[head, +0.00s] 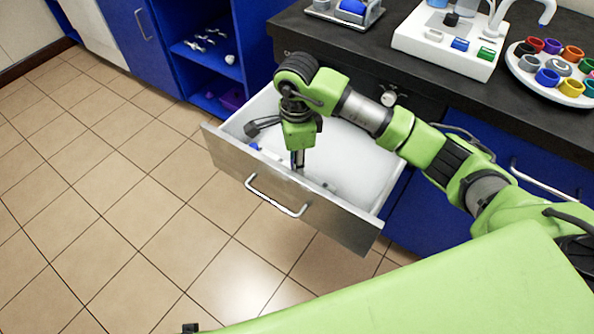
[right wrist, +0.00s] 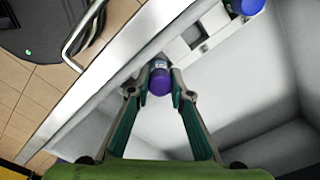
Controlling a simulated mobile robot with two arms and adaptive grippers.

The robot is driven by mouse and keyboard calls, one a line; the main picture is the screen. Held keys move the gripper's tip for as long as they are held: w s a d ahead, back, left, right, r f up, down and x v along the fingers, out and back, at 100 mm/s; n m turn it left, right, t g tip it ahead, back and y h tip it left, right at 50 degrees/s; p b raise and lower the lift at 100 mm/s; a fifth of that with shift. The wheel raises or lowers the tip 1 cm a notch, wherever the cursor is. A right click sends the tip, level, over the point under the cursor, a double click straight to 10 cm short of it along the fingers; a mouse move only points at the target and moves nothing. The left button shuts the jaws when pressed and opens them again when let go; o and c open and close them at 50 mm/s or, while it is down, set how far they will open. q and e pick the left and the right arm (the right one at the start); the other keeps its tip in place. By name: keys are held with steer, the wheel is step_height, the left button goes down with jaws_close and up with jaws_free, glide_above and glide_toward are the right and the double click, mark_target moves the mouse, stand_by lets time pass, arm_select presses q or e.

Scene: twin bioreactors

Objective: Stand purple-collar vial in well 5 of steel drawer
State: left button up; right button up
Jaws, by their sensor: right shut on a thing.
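The steel drawer (head: 280,190) stands pulled open, with a steel front and a white inside. My right gripper (head: 298,162) reaches down into it, close behind the front wall. In the right wrist view my right gripper (right wrist: 158,84) is shut on the purple-collar vial (right wrist: 160,80), with the purple top between its fingertips. A row of wells (right wrist: 192,38) runs along the drawer's front wall, beside the vial. Well numbers are not readable. I cannot tell whether the vial's lower end is inside a well. My left gripper is not in view.
A dark-headed object (head: 262,125) lies at the drawer's left side. The dark counter (head: 345,40) behind holds a white stand (head: 440,42) and a round tray of coloured rings (head: 515,66). The drawer's middle floor is bare.

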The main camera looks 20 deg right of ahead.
step_height(320, 180, down, 3)
steer(key=shift+r, duration=0.15)
steer(key=shift+f, duration=0.3)
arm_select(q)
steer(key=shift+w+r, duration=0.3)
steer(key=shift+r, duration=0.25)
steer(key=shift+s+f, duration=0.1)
arm_select(e)
steer(key=shift+f, duration=0.1)
steer(key=o, duration=1)
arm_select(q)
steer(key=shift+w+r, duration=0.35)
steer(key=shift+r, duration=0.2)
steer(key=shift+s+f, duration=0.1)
